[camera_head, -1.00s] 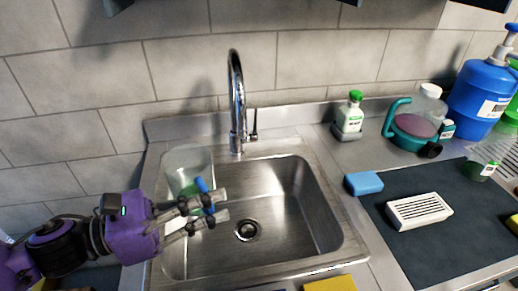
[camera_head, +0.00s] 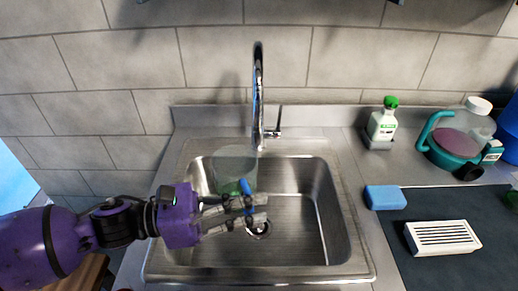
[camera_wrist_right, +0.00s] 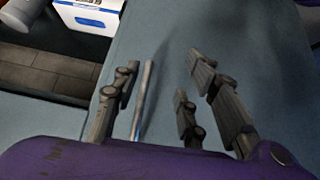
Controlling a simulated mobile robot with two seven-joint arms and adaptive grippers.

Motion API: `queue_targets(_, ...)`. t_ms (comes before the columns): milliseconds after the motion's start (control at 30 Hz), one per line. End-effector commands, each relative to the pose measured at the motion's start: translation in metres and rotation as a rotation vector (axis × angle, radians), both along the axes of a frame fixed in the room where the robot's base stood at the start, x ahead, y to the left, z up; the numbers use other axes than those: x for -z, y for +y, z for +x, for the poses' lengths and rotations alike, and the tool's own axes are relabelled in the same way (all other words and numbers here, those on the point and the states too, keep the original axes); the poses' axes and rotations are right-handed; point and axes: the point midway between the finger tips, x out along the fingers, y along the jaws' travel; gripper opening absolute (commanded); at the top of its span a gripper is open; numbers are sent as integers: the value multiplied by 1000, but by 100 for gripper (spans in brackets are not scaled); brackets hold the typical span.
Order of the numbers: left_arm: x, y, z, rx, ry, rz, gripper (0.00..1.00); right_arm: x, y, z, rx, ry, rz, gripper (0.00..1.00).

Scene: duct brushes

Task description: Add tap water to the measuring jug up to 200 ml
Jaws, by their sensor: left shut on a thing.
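The measuring jug (camera_head: 236,162) is clear, with a greenish lower part and a blue handle (camera_head: 247,190). It is over the left part of the sink basin, in front and slightly left of the tap (camera_head: 259,95). My left gripper (camera_head: 262,208) is shut on the jug at its handle. I cannot read the jug's marks or tell whether it holds water. The tap is tall and chrome, with a lever (camera_head: 278,122) on its right; no stream shows. My right gripper (camera_wrist_right: 160,85) is open in the right wrist view, with a thin metal rod visible between its fingers.
The steel sink (camera_head: 325,215) has bare room at right. A green-capped bottle (camera_head: 383,122), a teal-handled container (camera_head: 465,135), a blue sponge (camera_head: 385,197) and a white slotted block (camera_head: 442,237) stand to its right. A white box (camera_wrist_right: 88,15) is in the right wrist view.

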Motion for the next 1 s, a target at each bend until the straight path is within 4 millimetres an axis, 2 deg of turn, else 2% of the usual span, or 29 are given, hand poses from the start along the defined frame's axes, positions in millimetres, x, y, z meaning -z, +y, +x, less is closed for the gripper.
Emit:
queue_targets(200, 19, 0, 0, 1, 0, -1, 0, -2, 0, 1, 0, -3, 0, 40)
queue_targets(500, 21, 0, 0, 1, -2, -1, 0, -1, 0, 1, 0, -3, 0, 40)
queue_targets(600, 22, 0, 0, 1, -1, 0, 0, 1, -4, -1, -7, 2, -12, 28)
queue_targets(667, 22, 0, 0, 1, -1, 0, 0, 6, -13, -7, -31, 12, -48, 28)
queue_targets(767, 22, 0, 0, 1, -1, -1, 0, 20, -46, -25, -129, 49, -182, 28)
queue_targets(867, 22, 0, 0, 1, -1, -1, 0, 36, -107, -53, -303, 113, -408, 28)
queue_targets(933, 21, 0, 0, 1, -2, -1, 0, 39, -165, -69, -439, 171, -595, 28)
queue_targets(967, 21, 0, 0, 1, -2, -1, 0, 37, -192, -73, -488, 196, -672, 28)
queue_targets(1000, 21, 0, 0, 1, -2, -1, 0, 31, -227, -74, -534, 226, -769, 28)
